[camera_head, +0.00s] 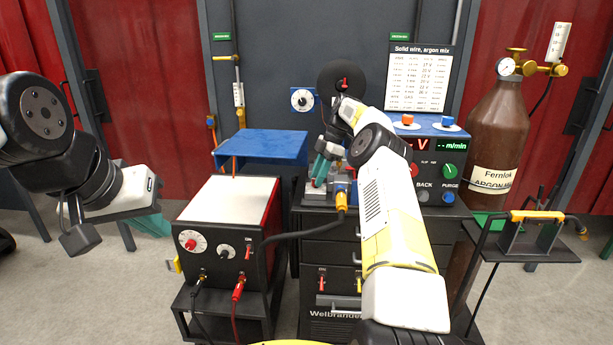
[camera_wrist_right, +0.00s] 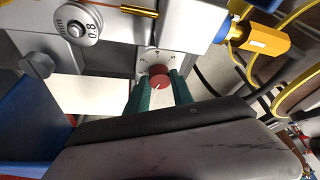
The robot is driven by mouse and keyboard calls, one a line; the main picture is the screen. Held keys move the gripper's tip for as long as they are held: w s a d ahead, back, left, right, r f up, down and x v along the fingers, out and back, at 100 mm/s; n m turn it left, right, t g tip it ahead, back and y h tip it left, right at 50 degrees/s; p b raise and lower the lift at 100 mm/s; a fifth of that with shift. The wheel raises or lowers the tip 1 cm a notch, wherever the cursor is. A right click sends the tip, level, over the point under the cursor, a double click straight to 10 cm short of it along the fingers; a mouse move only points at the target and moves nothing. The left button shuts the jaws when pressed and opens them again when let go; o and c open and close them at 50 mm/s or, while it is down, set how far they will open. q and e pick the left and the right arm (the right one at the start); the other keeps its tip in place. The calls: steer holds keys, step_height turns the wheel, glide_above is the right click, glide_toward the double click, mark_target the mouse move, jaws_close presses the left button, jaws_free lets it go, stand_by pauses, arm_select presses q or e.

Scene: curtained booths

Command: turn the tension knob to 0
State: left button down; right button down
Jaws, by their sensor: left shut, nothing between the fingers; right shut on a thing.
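The tension knob (camera_wrist_right: 159,77) is a small red knob with a white pointer line, in the right wrist view. It sits on a light grey plate with small marks around it. The green fingers of my right gripper (camera_wrist_right: 161,91) are shut on it, one at each side. In the head view my right gripper (camera_head: 321,170) reaches down at the wire feeder between the blue shelf and the meter panel; the knob cannot be made out there. My left gripper (camera_head: 152,224) is shut and empty, off to the left over the floor.
A grey dial marked 0.8 (camera_wrist_right: 78,23) and a yellow connector (camera_wrist_right: 264,40) sit close to the knob. A welding power box (camera_head: 226,222) stands left of my right arm. A brown argon bottle (camera_head: 497,130) and a side shelf (camera_head: 525,245) are at the right.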

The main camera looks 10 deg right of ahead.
steer(key=shift+n, duration=0.3)
stand_by(0.4)
steer(key=c, duration=1.1)
jaws_free()
steer(key=shift+r, duration=0.1)
